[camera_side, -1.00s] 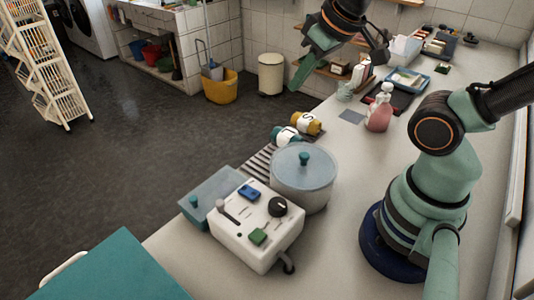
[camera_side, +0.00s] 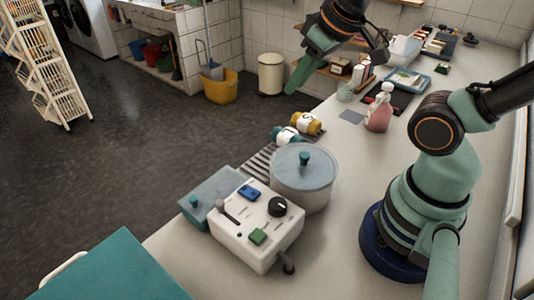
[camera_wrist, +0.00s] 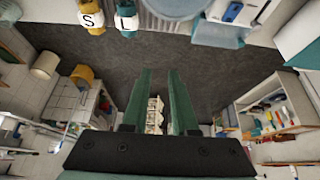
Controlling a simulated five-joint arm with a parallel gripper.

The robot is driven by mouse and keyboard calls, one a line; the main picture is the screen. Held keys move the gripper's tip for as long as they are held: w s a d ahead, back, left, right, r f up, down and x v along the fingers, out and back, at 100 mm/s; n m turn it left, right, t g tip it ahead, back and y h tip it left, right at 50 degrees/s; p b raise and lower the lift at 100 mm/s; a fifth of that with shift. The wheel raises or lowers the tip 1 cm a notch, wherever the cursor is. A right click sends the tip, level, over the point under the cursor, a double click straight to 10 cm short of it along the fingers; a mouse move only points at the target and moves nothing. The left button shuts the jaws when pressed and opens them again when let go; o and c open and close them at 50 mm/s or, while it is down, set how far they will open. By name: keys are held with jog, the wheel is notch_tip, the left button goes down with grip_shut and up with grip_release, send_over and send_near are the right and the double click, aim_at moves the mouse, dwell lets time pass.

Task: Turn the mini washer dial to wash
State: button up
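The mini washer is a white control box (camera_side: 254,232) on the counter, beside a round grey tub (camera_side: 302,190) with a lid and a teal knob. Its black round dial (camera_side: 279,206) is on the box's top at the right; its pointer direction is too small to tell. My gripper (camera_side: 290,92) hangs in the air above and beyond the washer, away from the dial. In the wrist view its two green fingers (camera_wrist: 160,72) stand apart with nothing between them.
A blue-grey lidded box (camera_side: 215,194) stands left of the washer. A pink soap bottle (camera_side: 378,114) stands farther back. The counter right of the tub is clear.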

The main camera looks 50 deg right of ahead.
jog(key=o, duration=0.5)
jog(key=shift+a+f+n+g, duration=0.25)
jog(key=shift+a+n+g, duration=0.05)
jog(key=shift+a+n, duration=0.45)
jog(key=shift+o, duration=0.6)
jog(key=a+n, duration=0.1)
jog(key=s+a+f+n+g, duration=0.1)
jog(key=a+n, duration=0.1)
jog(key=a+f+n+g, duration=0.1)
jog(key=a+n, duration=0.1)
jog(key=shift+s+a+y, duration=0.15)
jog(key=shift+s+y, duration=0.05)
jog(key=shift+y, duration=0.1)
jog(key=n+g, duration=0.4)
jog(key=n, duration=0.5)
send_near(277, 203)
jog(key=shift+h, duration=0.5)
jog(key=f, duration=0.5)
jog(key=s+f, duration=0.1)
jog(key=f, duration=0.2)
jog(key=shift+a+f, duration=0.25)
jog(key=shift+f, duration=0.1)
jog(key=shift+t, duration=0.3)
grip_shut()
